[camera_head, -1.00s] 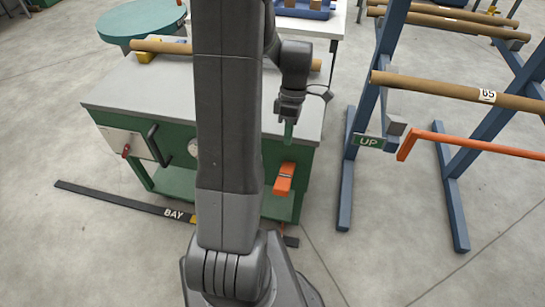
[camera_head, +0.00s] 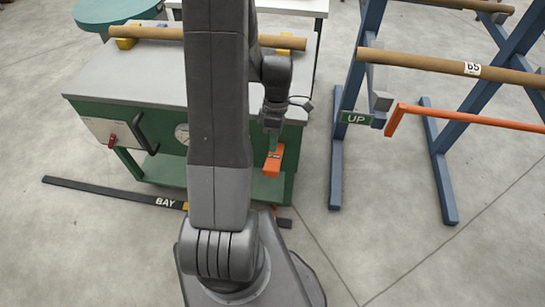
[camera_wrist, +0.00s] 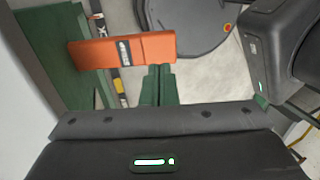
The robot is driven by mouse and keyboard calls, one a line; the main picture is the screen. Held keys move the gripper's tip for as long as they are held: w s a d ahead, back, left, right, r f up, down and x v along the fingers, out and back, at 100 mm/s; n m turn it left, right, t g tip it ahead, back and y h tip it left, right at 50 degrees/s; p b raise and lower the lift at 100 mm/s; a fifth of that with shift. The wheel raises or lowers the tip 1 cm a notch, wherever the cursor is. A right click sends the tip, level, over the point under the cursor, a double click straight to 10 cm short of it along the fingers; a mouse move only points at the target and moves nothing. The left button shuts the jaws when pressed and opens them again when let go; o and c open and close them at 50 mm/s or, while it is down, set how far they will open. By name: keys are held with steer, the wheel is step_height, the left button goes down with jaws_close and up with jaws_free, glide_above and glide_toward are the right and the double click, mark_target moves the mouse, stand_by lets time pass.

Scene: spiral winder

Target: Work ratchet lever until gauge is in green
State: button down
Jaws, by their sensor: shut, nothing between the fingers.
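The orange ratchet lever (camera_head: 268,165) sticks out from the front of the green winder bench, near its right end. In the wrist view the lever (camera_wrist: 95,52) is a broad orange bar with a dark and white label. My gripper (camera_head: 273,140) is just above the lever; its green fingers (camera_wrist: 158,72) are shut together and empty, close against the lever's lower edge in the wrist view. I cannot tell whether they touch. The round white gauge (camera_head: 182,133) on the bench front is partly behind my arm; its needle and green band are unreadable.
The grey bench top (camera_head: 130,70) carries a brown tube (camera_head: 155,33). A red knob (camera_head: 112,141) and a dark handle (camera_head: 143,132) are on the bench's left front. A blue rack (camera_head: 340,160) with an orange bar (camera_head: 465,117) stands right. Floor between is clear.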

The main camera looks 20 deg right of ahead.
mark_target(272, 166)
steer(key=shift+x, duration=2.7)
steer(key=shift+f, duration=0.1)
steer(key=f+t+b, duration=0.1)
steer(key=b, duration=0.2)
steer(key=s+a+f+t+h+b, duration=0.1)
steer(key=f+b, duration=0.1)
steer(key=b, duration=0.2)
steer(key=s+f+t+h+b, duration=0.1)
steer(key=f+b, duration=0.1)
steer(key=b, duration=0.1)
steer(key=shift+a+f+t, duration=0.2)
steer(key=shift+t, duration=0.1)
steer(key=f+b, duration=0.1)
steer(key=b, duration=0.1)
steer(key=f+t+h+b, duration=0.1)
steer(key=b, duration=0.2)
steer(key=f+t+b, duration=0.1)
steer(key=f+b, duration=0.1)
steer(key=shift+s+a+b, duration=0.2)
steer(key=shift+s+b, duration=0.15)
steer(key=shift+s, duration=0.05)
steer(key=shift+s+f, duration=0.15)
